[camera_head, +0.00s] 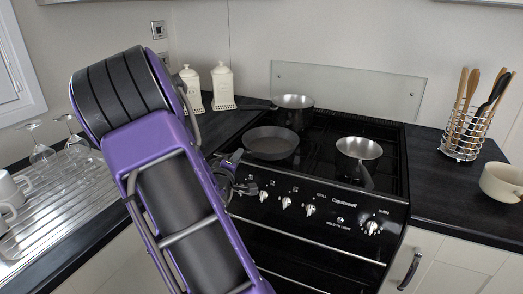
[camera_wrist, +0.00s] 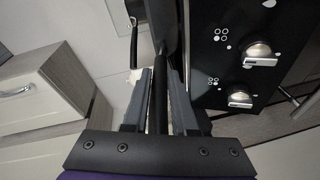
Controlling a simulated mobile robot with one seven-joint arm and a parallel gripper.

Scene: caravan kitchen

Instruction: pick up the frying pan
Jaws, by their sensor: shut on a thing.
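The dark grey frying pan (camera_head: 270,143) is at the front left of the black hob, its bowl level or nearly so. I cannot tell whether it touches the hob. My gripper (camera_head: 237,162) is at the pan's near left side, partly hidden by my purple arm. In the wrist view my gripper (camera_wrist: 160,85) has its two fingers on either side of the dark pan handle (camera_wrist: 159,100) and is shut on it. The handle runs between the fingers, away from the palm. In the head view most of the handle is hidden.
A steel saucepan (camera_head: 292,111) stands behind the pan, and a smaller pan (camera_head: 359,149) stands to its right on the cooker (camera_head: 318,216). Two white canisters (camera_head: 222,86) stand at the back left. Glasses (camera_head: 72,140) and mugs stand left; a utensil rack (camera_head: 465,134) stands right.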

